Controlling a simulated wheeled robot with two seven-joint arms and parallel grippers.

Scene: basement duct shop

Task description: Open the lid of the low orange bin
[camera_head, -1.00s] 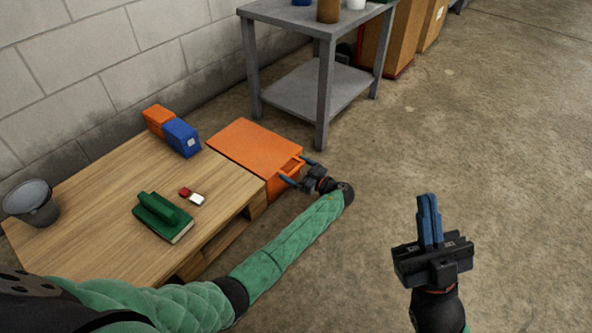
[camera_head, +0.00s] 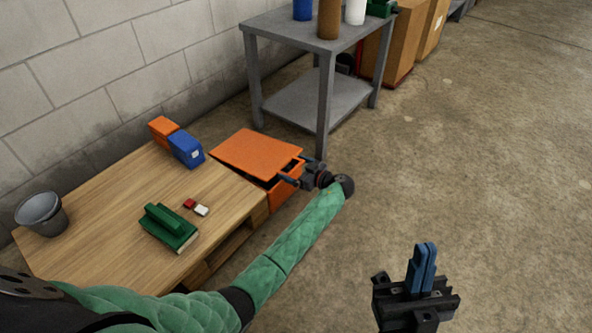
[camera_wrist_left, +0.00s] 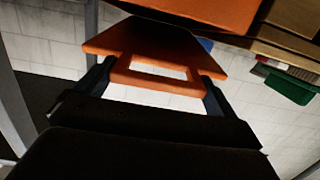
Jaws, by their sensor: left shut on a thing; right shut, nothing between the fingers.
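The low orange bin (camera_head: 282,194) stands on the floor at the far end of the wooden pallet table. Its orange lid (camera_head: 256,152) is tilted up a little at the near right edge, with a dark gap under it. My left gripper (camera_head: 300,170) is at that raised edge. In the left wrist view its two blue fingers are shut on the lid's handle (camera_wrist_left: 160,80), a loop with an opening in it, one finger at each side. The bin's body shows at the top there (camera_wrist_left: 205,10). My right gripper (camera_head: 423,258) is shut and empty over the floor.
The wooden table (camera_head: 110,205) holds a grey bucket (camera_head: 42,214), a green object (camera_head: 168,228), small red and white pieces, and blue (camera_head: 186,149) and orange boxes. A grey metal table (camera_head: 290,30) stands close behind the bin. Floor at right is clear.

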